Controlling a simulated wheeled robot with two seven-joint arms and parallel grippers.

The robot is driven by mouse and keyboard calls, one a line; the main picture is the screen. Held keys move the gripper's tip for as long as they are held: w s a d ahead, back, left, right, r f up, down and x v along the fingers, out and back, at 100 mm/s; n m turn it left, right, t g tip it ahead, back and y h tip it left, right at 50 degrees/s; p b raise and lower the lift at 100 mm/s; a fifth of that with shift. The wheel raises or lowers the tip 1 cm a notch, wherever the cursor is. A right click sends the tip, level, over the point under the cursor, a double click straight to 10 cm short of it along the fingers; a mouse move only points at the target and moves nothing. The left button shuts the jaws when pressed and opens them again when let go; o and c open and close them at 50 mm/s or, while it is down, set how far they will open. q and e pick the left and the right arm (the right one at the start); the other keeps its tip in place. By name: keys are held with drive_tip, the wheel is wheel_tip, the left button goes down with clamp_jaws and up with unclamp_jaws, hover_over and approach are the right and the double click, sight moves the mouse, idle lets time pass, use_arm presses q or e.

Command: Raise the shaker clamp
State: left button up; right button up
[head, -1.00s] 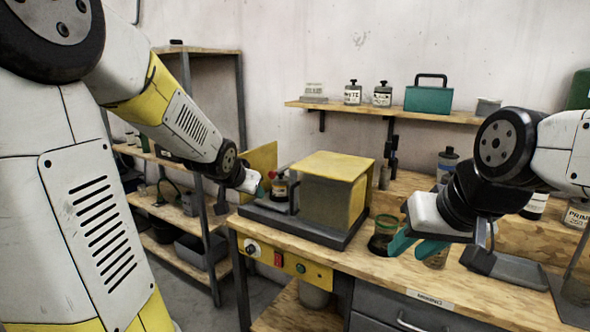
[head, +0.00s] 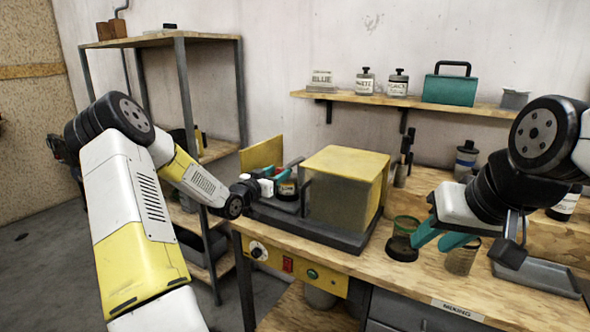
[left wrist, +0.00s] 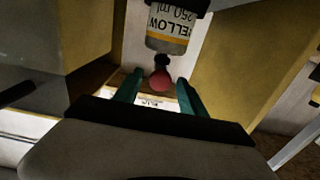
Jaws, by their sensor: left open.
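The shaker (head: 343,186) is a yellow-topped box on a dark base, its yellow door (head: 262,154) swung open at the left. My left gripper (head: 288,172) is at the shaker's open side. In the left wrist view its teal fingers (left wrist: 157,92) are open, either side of a red knob (left wrist: 161,79), with gaps showing. The knob is on a short dark stem, close to a jar labelled YELLOW (left wrist: 168,28). The rest of the clamp is hidden or too dark to tell. My right gripper (head: 440,238) is open and empty above the bench, right of the shaker.
A dark-bottomed cup (head: 403,246) and another cup (head: 461,260) stand close to my right gripper. A grey tray (head: 536,279) lies at the bench's right. The control panel (head: 293,268) is on the bench front. A shelf unit (head: 183,95) stands behind my left arm.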

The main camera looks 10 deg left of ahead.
sight(283, 168)
use_arm(q)
drive_tip(key=shift+x, duration=2.05)
clamp_jaws()
